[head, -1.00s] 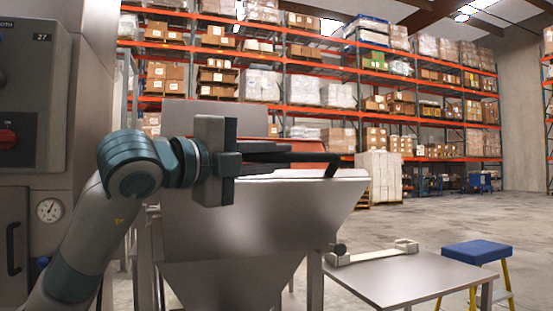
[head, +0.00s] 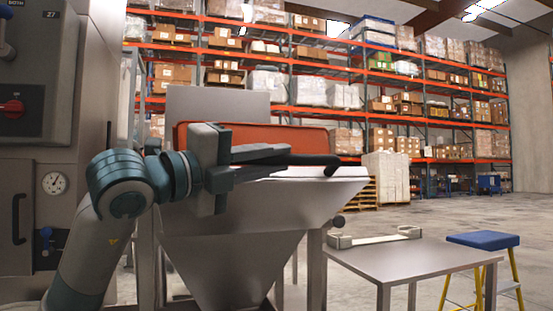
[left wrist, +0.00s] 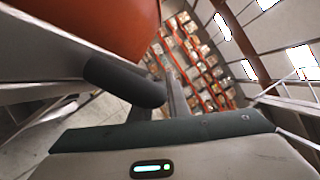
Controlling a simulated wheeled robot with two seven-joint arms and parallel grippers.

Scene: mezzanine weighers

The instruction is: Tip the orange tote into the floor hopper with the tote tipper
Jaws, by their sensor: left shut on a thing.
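The orange tote (head: 255,137) shows as a wide panel above the back of the grey metal floor hopper (head: 240,205); its lower part is hidden. In the left wrist view the tote (left wrist: 105,25) fills the upper left. A grey upright plate (head: 218,102) of the tote tipper stands behind the tote. My left gripper (head: 312,159) reaches across the hopper's top, shut on a dark handle (head: 331,164). The handle shows as a thick dark round bar in the left wrist view (left wrist: 123,80), close to the tote. My right gripper is not in view.
A grey cabinet (head: 60,160) with a red knob and a gauge stands at the left. A metal table (head: 410,265) with a pale bracket (head: 375,237) is at the right, beside a blue-topped step stool (head: 483,240). Open floor lies behind, before loaded racks.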

